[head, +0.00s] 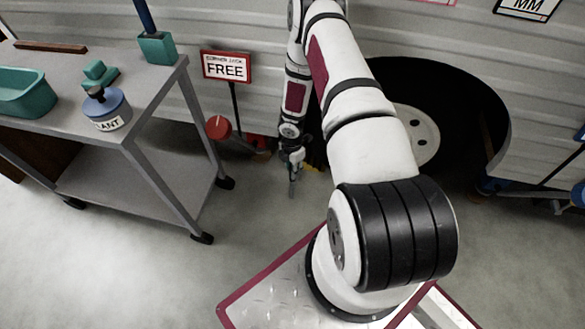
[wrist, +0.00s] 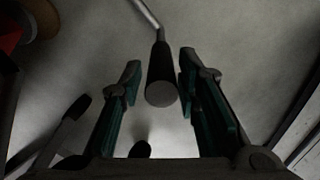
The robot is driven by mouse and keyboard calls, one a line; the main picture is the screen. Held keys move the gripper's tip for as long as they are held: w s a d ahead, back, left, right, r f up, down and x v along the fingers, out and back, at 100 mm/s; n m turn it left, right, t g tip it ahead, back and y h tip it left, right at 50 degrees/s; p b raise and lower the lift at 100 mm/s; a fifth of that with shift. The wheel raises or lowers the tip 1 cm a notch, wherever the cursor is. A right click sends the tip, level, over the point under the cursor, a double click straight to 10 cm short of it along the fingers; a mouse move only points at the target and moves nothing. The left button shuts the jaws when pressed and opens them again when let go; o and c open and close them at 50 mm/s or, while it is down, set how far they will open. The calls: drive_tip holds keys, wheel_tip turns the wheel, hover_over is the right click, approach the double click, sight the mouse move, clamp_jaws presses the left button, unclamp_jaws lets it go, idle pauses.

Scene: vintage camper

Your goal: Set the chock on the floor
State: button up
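My gripper (head: 292,160) hangs low beside the camper's side, fingers pointing down. In the wrist view my gripper (wrist: 160,75) is open, its two teal-padded fingers apart. A black cylindrical grip (wrist: 161,86) on a thin bent metal rod shows between the fingers, with gaps on both sides. I cannot tell how far below the fingertips it is. I cannot make out the chock for certain. A small yellow and dark patch (head: 317,155) just behind my gripper is mostly hidden by the arm. The grey floor (head: 262,205) is below.
A grey cart (head: 150,75) stands at the left, carrying a teal bin (head: 24,93), a blue round container (head: 106,108) and small teal pieces. A "FREE" sign (head: 226,67) and a red round part (head: 219,128) are beside it. The wheel (head: 415,135) is at the right, under its arch.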

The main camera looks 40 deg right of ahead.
drive_tip(key=shift+o, duration=0.4)
wheel_tip(320, 180, up, 12)
idle(0.5)
idle(0.4)
